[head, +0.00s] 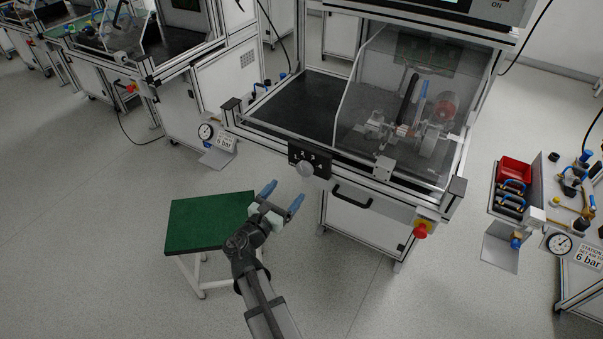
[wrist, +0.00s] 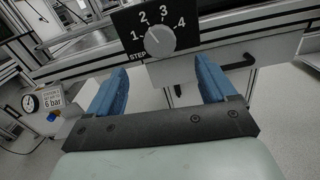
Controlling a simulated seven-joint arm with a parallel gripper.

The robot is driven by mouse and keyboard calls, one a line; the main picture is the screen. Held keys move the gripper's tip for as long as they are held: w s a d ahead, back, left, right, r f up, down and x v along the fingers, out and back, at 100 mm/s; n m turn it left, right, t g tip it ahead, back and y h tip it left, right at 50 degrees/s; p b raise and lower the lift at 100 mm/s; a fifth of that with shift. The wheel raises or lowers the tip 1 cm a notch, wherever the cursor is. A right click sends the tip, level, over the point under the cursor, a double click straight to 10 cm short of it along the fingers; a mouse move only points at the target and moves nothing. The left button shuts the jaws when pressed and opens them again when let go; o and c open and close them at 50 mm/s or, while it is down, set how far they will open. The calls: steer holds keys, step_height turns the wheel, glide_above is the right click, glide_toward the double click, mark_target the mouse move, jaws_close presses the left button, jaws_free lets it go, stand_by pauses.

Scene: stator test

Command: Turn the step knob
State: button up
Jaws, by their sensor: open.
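The step knob (head: 306,169) is a round grey knob on a black plate (head: 322,160) at the front edge of the test station. In the wrist view the knob (wrist: 160,41) sits below the numbers 1 to 4 on the plate, beside the word STEP. A light mark on the knob points up and to the left, roughly between 1 and 2. My gripper (head: 282,196) is open and empty, with blue fingers. It is in front of the knob and apart from it. In the wrist view the knob lies ahead, between the two fingers (wrist: 167,78).
A green-topped stool (head: 205,222) stands left of my arm. A black drawer handle (head: 351,197) and a red stop button (head: 421,230) are right of the knob. A pressure gauge (head: 206,131) is at the station's left.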

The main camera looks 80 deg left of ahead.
mark_target(303, 172)
steer(key=x, duration=0.9)
steer(key=shift+w+a, duration=0.25)
steer(key=shift+c, duration=0.4)
steer(key=c, duration=1)
steer(key=m, duration=0.4)
steer(key=shift+m, duration=0.3)
steer(key=m, duration=0.4)
steer(key=shift+m, duration=0.3)
